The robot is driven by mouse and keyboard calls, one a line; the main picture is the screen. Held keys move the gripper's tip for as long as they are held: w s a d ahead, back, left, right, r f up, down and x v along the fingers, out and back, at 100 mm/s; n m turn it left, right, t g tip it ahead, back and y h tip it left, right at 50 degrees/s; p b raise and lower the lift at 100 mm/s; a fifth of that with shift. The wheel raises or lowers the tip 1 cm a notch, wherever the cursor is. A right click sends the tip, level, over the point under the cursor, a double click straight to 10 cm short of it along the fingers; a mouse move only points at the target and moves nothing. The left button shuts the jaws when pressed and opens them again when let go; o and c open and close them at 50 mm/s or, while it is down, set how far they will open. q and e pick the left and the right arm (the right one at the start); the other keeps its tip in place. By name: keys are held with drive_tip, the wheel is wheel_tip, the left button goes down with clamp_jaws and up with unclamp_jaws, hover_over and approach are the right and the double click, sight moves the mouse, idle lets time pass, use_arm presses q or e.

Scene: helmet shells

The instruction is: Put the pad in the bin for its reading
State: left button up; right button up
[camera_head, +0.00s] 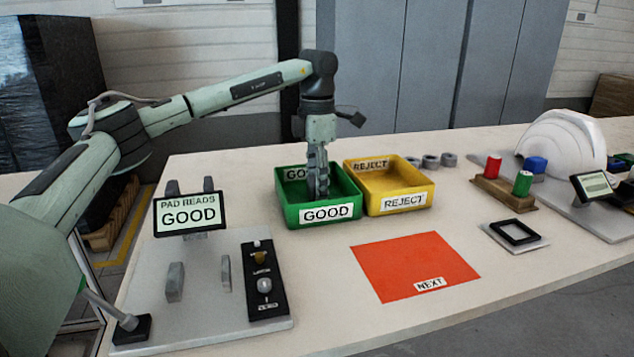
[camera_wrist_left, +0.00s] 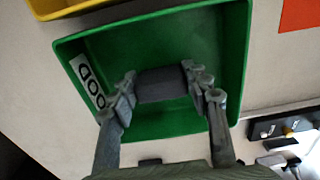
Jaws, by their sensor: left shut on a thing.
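My left gripper (camera_head: 318,190) reaches down into the green bin labelled GOOD (camera_head: 289,214). In the left wrist view the fingers (camera_wrist_left: 160,92) are shut on a dark grey pad (camera_wrist_left: 160,85), with the green bin floor (camera_wrist_left: 195,45) behind it. In the head view the pad is hard to tell from the fingers. I cannot tell whether it touches the bin floor. The display (camera_head: 189,213) reads PAD READS GOOD. The yellow bin labelled REJECT (camera_head: 425,187) stands right beside the green one and looks empty. My right gripper is not in view.
A grey plate with upright posts (camera_head: 175,282) and a black switch panel (camera_head: 265,280) lies at front left. An orange mat labelled NEXT (camera_head: 415,262) is bare. Several grey rings (camera_head: 430,161) lie behind the yellow bin. A white helmet shell (camera_head: 565,143) stands at right.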

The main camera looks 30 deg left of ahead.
use_arm(q)
drive_tip(key=shift+f, duration=0.15)
drive_tip(key=o, duration=1)
drive_tip(key=shift+c, duration=0.2)
wheel_tip(320, 180, up, 12)
